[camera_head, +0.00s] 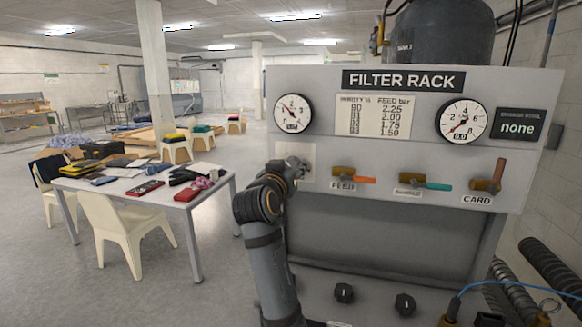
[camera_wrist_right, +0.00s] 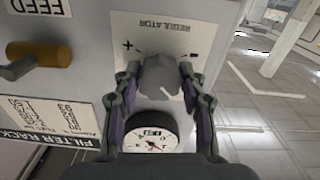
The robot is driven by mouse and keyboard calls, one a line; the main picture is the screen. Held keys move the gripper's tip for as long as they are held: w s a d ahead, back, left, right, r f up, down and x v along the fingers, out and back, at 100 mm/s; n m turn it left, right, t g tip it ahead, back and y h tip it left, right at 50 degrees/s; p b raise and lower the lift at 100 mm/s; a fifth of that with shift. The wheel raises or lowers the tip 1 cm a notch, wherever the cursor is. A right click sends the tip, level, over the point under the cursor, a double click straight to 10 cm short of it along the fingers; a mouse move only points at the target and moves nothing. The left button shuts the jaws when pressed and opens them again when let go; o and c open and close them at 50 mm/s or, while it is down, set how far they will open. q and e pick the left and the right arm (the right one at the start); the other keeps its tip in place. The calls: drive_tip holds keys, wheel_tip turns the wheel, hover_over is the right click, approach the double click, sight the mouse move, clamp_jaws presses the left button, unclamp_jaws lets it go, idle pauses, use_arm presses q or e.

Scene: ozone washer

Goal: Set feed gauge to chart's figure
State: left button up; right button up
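The left gauge (camera_head: 293,114) on the filter rack has a red needle and a small readout too small to read surely. The chart (camera_head: 373,115) lists feed bar values 2.25, 2.00, 1.75 and 1.50; its left column is blurred. My right gripper (camera_head: 300,168) is at the regulator plate (camera_head: 309,152), below the left gauge. In the right wrist view, my right gripper (camera_wrist_right: 160,72) has its fingers on both sides of the grey regulator knob (camera_wrist_right: 160,78), seemingly touching it. The gauge (camera_wrist_right: 152,136) also shows there, upside down. My left gripper is not in view.
Handles marked FEED (camera_head: 352,176) and CARD (camera_head: 488,178) flank a teal-tipped handle (camera_head: 425,183). A right gauge (camera_head: 463,120) reads 0.0, beside a dark sign (camera_head: 520,125) saying "none". A cluttered table (camera_head: 190,193) and chair (camera_head: 122,226) stand left.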

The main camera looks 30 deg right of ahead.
drive_tip(key=shift+d, duration=0.1)
drive_tip(key=c, duration=0.5)
drive_tip(key=shift+f, duration=0.1)
drive_tip(key=shift+c, duration=0.4)
drive_tip(key=shift+f+m+b, duration=0.25)
drive_tip(key=shift+m+b, duration=0.45)
drive_tip(key=shift+b, duration=0.5)
drive_tip(key=shift+r+m+b, duration=0.1)
drive_tip(key=shift+m+b, duration=0.2)
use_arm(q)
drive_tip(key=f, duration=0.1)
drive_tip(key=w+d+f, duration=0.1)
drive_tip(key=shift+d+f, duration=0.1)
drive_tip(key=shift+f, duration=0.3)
use_arm(e)
drive_tip(key=shift+r, duration=0.2)
